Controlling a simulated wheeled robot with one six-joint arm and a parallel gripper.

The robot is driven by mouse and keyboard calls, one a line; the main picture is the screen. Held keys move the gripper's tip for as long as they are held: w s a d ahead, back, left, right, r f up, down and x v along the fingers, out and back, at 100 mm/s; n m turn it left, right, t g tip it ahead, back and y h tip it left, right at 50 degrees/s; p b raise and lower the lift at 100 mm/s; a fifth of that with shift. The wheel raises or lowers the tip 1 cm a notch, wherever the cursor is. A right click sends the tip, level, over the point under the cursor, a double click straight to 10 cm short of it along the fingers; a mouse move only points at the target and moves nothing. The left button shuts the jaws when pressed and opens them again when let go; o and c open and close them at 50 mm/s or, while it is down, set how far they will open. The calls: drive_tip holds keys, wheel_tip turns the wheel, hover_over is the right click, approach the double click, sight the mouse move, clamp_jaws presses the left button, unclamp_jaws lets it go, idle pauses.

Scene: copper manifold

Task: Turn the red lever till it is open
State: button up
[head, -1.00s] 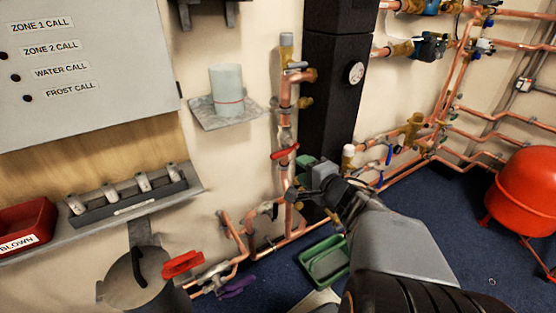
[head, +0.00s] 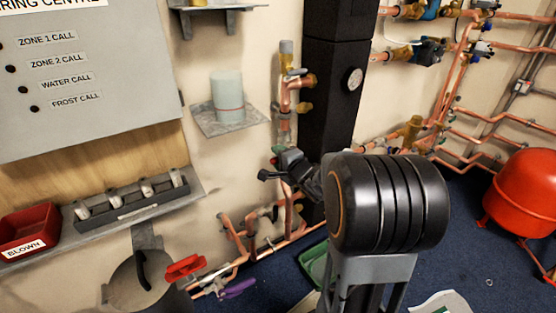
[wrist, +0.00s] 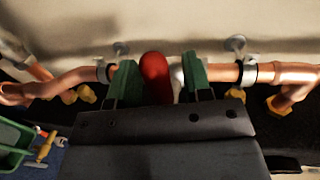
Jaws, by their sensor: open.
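My gripper (wrist: 160,82) is open, with one green fingertip on each side of the lever. The left fingertip is close to the lever; I cannot tell if it touches. A pale metal fitting (wrist: 177,76) shows between the lever and the right fingertip. In the head view my gripper (head: 281,166) is at the upright copper pipe and hides this lever.
Another red handle (head: 184,267) sits low at the left by a purple one (head: 238,288). A black column (head: 336,100) stands just right of the pipe. A green tray (head: 314,264) lies on the floor, and a red tank (head: 524,205) stands at the right.

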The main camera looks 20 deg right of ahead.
drive_tip(key=shift+w, duration=0.4)
drive_tip(key=shift+c, duration=0.3)
clamp_jaws()
